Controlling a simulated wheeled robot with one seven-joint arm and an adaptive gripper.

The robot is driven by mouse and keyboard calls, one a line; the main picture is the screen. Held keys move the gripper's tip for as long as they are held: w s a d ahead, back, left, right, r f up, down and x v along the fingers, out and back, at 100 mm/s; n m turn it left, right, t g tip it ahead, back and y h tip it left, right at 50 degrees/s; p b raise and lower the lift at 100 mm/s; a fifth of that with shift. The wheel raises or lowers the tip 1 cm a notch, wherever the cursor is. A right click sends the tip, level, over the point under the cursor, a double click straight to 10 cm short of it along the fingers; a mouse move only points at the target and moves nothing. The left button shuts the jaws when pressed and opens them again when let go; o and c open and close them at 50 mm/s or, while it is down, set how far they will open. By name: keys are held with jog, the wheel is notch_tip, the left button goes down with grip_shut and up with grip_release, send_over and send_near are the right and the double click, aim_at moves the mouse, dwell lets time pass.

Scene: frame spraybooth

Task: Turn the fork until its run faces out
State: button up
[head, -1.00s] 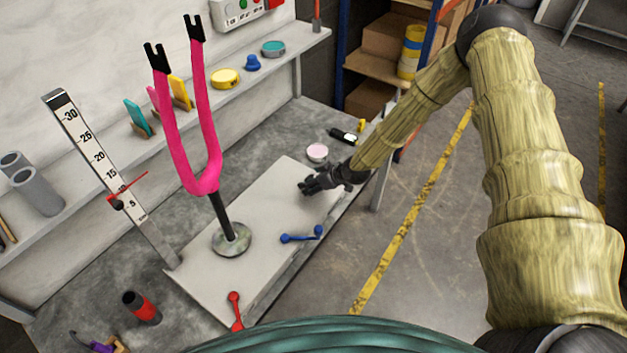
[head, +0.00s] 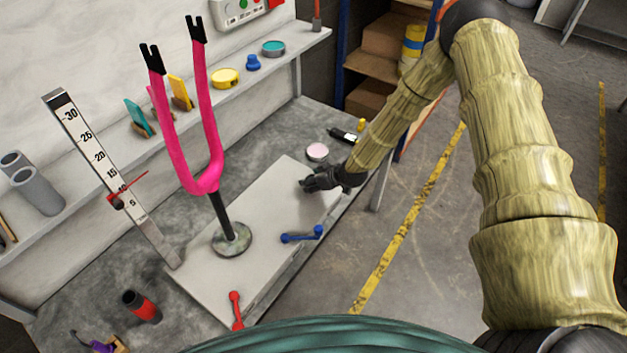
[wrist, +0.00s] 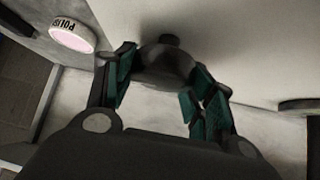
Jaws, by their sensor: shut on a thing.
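The pink fork (head: 208,182) stands upright in the head view, with black tips on its two legs. A dark stem holds it on a round grey base (head: 232,240) on the pale slab (head: 205,285). I cannot make out a paint run on its visible side. My gripper (head: 311,181) is low over the slab's far right end, to the right of the fork and apart from it. In the wrist view my gripper's teal-padded fingers (wrist: 160,92) are on either side of a dark rounded knob (wrist: 165,62). The grip on it is partly hidden.
A blue lever (head: 301,235) and a red lever (head: 236,310) are at the slab's front edge. A pink-topped tin (head: 317,152) stands just beyond my gripper, also in the wrist view (wrist: 73,36). A height scale (head: 112,178) leans left of the fork.

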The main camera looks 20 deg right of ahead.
jog(key=m+t+h, duration=0.1)
jog(key=m+h, duration=0.3)
jog(key=m, duration=0.1)
jog(key=shift+m+b, duration=0.35)
jog(key=shift+m, duration=0.05)
jog(key=m+h, duration=0.4)
jog(key=shift+m+g+b, duration=0.3)
jog(key=shift+m, duration=0.1)
jog(key=m+g+h, duration=0.2)
jog(key=m+h, duration=0.1)
jog(key=m, duration=0.2)
jog(key=shift+m+g+h, duration=1)
jog(key=shift+m+g, duration=0.7)
jog(key=shift+m, duration=1)
jog(key=o, duration=0.9)
jog(key=shift+o, duration=0.2)
jog(key=v, duration=1.2)
jog(key=shift+w, duration=0.2)
